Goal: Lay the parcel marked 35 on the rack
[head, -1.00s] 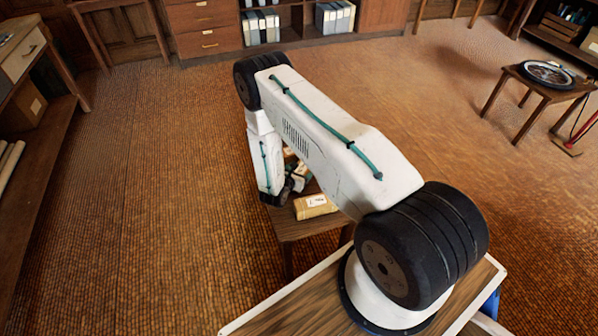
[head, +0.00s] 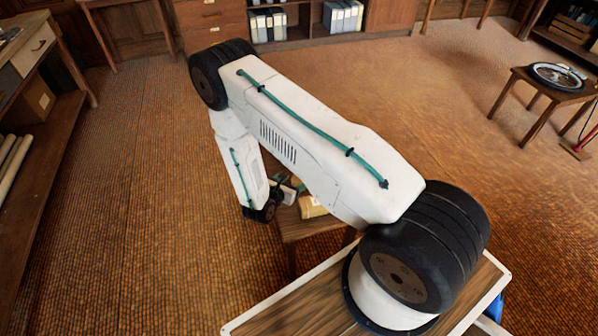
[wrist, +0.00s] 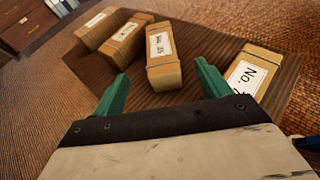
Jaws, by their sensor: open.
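In the wrist view, several tan parcels lie on a small dark wooden table (wrist: 190,118). The middle parcel (wrist: 165,72) has a white label that seems to read 35, though it is small and blurred. My gripper (wrist: 161,70) is open and empty, its green fingers to either side of that parcel's near end. Two parcels lie to its left, a nearer one (wrist: 126,38) and a farther one (wrist: 98,25). Another parcel (wrist: 250,75) lies right of the right finger, its label partly cut off by my gripper. In the head view, my arm hides most of this table. I cannot identify a rack.
In the head view, a low stool (head: 548,90) with a wheel (head: 557,75) on it stands at the right. A workbench (head: 58,125) with rolls and a box runs along the left. Cabinets with binders (head: 342,17) line the back. The middle floor is open.

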